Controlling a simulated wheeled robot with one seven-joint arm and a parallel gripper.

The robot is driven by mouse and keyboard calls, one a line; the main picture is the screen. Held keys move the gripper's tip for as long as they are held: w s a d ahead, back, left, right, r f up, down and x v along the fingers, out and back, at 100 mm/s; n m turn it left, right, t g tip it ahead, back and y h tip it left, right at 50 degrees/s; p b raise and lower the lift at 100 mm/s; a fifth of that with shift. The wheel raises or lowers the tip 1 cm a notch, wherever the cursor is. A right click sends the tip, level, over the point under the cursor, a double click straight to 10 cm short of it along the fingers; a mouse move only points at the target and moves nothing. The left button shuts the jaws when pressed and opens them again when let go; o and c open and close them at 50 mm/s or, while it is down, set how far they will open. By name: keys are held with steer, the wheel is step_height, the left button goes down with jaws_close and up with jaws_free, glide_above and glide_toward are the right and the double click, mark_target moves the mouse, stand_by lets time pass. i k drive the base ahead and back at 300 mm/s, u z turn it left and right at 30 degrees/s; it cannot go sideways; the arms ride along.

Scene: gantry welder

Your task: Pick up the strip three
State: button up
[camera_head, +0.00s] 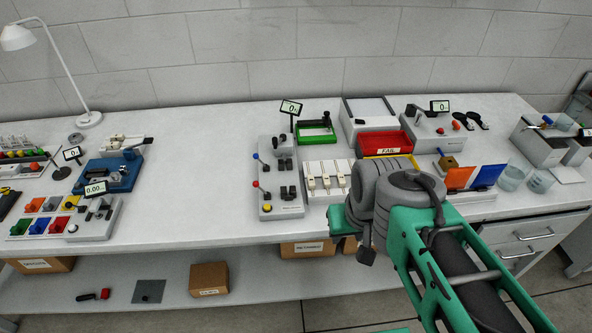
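A white holder (316,196) near the table's middle carries a row of small upright whitish pieces (326,181) with dark marks. These may be the strips. No number can be read, so I cannot tell which is strip three. My green and grey arm reaches in from the lower right and covers the area just right of the holder. A small dark part, perhaps my gripper (366,257), hangs below the arm's grey joints at the table's front edge. Its fingers cannot be made out, nor whether it holds anything.
A grey control box (283,208) stands left of the holder. A green frame (317,139) and a red FAIL tray (384,142) stand behind. Blue and orange panels (487,176) and clear cups (513,178) are at right. The table between the left devices and the control box is clear.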

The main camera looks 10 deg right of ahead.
mark_target(327, 183)
steer(key=z, duration=1.55)
steer(key=i, duration=0.7)
steer(key=u, duration=4.25)
